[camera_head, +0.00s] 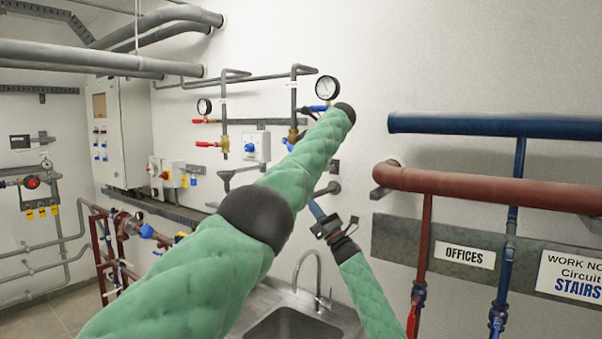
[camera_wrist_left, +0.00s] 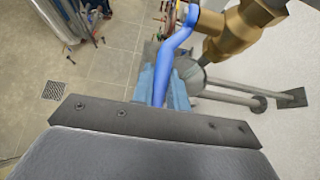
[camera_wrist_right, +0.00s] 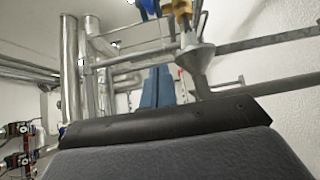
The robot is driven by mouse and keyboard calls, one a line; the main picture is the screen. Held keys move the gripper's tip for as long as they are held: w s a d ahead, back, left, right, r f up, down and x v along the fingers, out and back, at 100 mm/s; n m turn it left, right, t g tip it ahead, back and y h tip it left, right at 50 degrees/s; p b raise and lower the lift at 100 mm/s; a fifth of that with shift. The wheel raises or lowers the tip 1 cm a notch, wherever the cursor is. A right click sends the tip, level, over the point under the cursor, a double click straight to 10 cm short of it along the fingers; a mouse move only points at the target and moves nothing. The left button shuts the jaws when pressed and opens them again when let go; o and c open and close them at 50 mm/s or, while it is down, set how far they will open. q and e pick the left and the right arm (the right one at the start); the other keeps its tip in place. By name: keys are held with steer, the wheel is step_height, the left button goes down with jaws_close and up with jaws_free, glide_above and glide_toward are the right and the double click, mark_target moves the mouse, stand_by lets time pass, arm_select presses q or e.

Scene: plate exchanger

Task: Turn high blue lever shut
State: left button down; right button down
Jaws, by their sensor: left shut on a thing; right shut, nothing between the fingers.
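A high blue lever (camera_head: 318,108) shows beside the right gauge in the head view. More blue shows lower, by the brass valve (camera_head: 293,135), partly behind my left arm. In the left wrist view my left gripper (camera_wrist_left: 163,88) is shut on a bent blue lever (camera_wrist_left: 178,40) joined to a brass valve (camera_wrist_left: 228,38). My arm hides that grip in the head view, so I cannot tell for certain which lever it is. My right gripper (camera_head: 316,209) is shut and empty above the sink. Its fingers (camera_wrist_right: 157,88) point towards a grey funnel (camera_wrist_right: 195,55).
Round gauges (camera_head: 327,87) and red levers (camera_head: 205,144) are along the back wall. A sink (camera_head: 290,325) with a tap (camera_head: 318,275) lies below my arms. Red pipes (camera_head: 480,187) and blue pipes (camera_head: 500,126) run along the right wall.

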arm_select(q)
steer(key=shift+r, duration=0.3)
arm_select(e)
steer(key=w+a+r, duration=0.1)
steer(key=a+r, duration=0.1)
steer(key=r, duration=0.3)
steer(key=w+a+r, duration=0.1)
steer(key=a+r, duration=0.1)
steer(key=r, duration=0.4)
steer(key=shift+w+r, duration=0.2)
steer(key=shift+w, duration=0.1)
arm_select(q)
steer(key=shift+w+a+f, duration=0.1)
steer(key=shift+a+f, duration=0.05)
steer(key=shift+a, duration=0.05)
arm_select(e)
steer(key=shift+s+d+r, duration=0.25)
steer(key=shift+d+r, duration=0.1)
steer(key=shift+r, duration=0.35)
arm_select(q)
steer(key=c, duration=1.5)
jaws_free()
steer(key=shift+f, duration=0.1)
steer(key=shift+o, duration=0.6)
steer(key=shift+d, duration=0.15)
arm_select(e)
steer(key=shift+f, duration=0.1)
